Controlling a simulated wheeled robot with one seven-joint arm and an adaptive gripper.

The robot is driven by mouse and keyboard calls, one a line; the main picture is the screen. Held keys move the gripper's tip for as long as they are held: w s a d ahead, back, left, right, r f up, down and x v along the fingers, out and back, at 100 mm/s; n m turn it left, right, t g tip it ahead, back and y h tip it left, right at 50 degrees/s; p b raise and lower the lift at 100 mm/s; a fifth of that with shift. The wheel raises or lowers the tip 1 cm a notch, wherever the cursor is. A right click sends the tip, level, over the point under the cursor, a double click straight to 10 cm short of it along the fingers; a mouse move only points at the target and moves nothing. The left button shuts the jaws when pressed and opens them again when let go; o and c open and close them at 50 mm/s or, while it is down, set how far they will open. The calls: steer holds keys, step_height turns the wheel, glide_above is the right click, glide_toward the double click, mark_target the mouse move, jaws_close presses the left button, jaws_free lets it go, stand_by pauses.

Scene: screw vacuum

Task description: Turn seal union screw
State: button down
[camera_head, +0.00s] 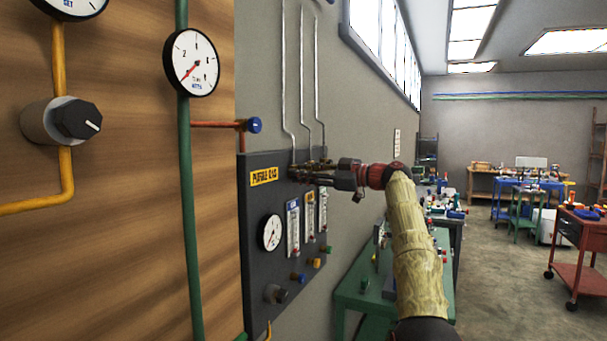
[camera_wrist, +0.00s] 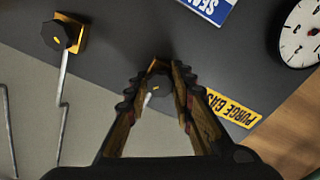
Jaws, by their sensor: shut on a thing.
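A dark screw head (camera_wrist: 160,84) on a brass block sits on the dark panel (camera_wrist: 120,50) in the wrist view, between my fingers; I take it for the seal union screw. My gripper (camera_wrist: 158,88) is shut on it, one finger on each side, and the fingers partly hide the block. A pale rod shows just below the head. In the head view my gripper (camera_head: 308,172) reaches the top of the panel (camera_head: 262,205) from the right. There the screw is too small to make out apart from the fingers.
A similar dark hexagonal knob (camera_wrist: 58,35) on a brass block stands at the upper left of the wrist view. A yellow PURGE GAS label (camera_wrist: 232,109) is close to my right finger. Gauges, flowmeters and knobs sit lower on the panel. A green table (camera_head: 350,290) stands below my arm.

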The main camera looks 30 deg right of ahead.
steer(key=shift+a+r, duration=0.1)
steer(key=c, duration=1.8)
jaws_free()
steer(key=shift+w+a, duration=0.1)
steer(key=shift+w, duration=0.1)
steer(key=o, duration=0.3)
steer(key=shift+s, duration=0.15)
steer(key=v, duration=1.2)
